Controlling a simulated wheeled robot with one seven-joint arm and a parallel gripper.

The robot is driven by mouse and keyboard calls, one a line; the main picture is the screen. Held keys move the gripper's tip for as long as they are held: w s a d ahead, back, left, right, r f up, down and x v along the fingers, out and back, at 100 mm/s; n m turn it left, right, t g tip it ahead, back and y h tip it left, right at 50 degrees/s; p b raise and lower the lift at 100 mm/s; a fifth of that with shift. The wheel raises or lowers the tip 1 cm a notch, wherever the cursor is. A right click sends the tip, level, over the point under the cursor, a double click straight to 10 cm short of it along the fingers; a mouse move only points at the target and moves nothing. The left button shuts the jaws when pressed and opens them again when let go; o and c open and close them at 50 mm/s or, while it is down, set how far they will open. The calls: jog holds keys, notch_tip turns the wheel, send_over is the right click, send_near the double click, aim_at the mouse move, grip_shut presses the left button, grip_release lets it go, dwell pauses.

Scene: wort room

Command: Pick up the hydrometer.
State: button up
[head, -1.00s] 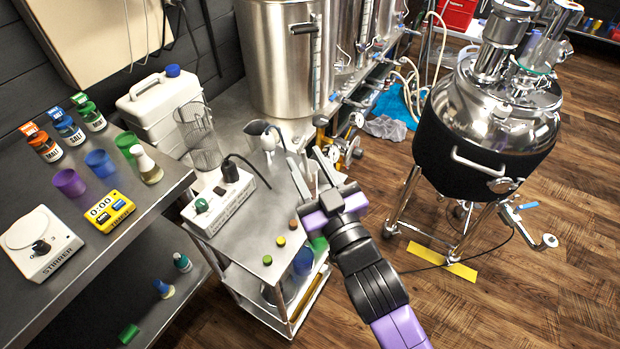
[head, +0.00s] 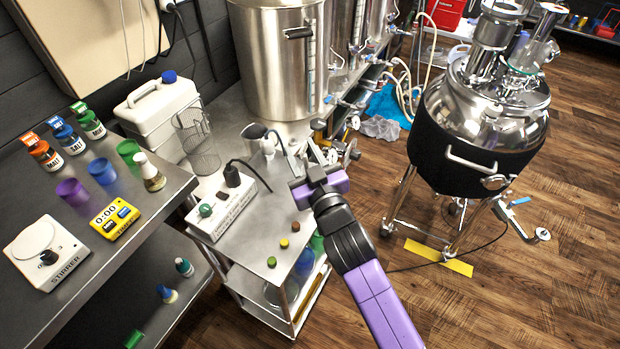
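I cannot surely make out the hydrometer in the head view; it may be hidden or too thin to see. My gripper (head: 298,150) is over the far right part of the steel cart (head: 246,240). Its two fingers are apart and point away toward the back, and I see nothing held between them. A small pale upright object (head: 268,147) stands just left of the fingers, beside a dark-topped white one (head: 255,133); I cannot tell what they are.
A white socket box (head: 222,207) with a black plug, a wire basket (head: 198,140) and several coloured caps are on the cart. A big steel kettle (head: 275,70) stands behind. The bench with bottles, timer (head: 114,217) and stirrer (head: 46,250) is left; a jacketed tank (head: 475,130) is right.

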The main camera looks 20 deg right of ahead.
jog(key=shift+w, duration=0.6)
grip_shut()
notch_tip(320, 180, up, 20)
jog(key=shift+p, duration=0.45)
jog(key=shift+d, duration=0.1)
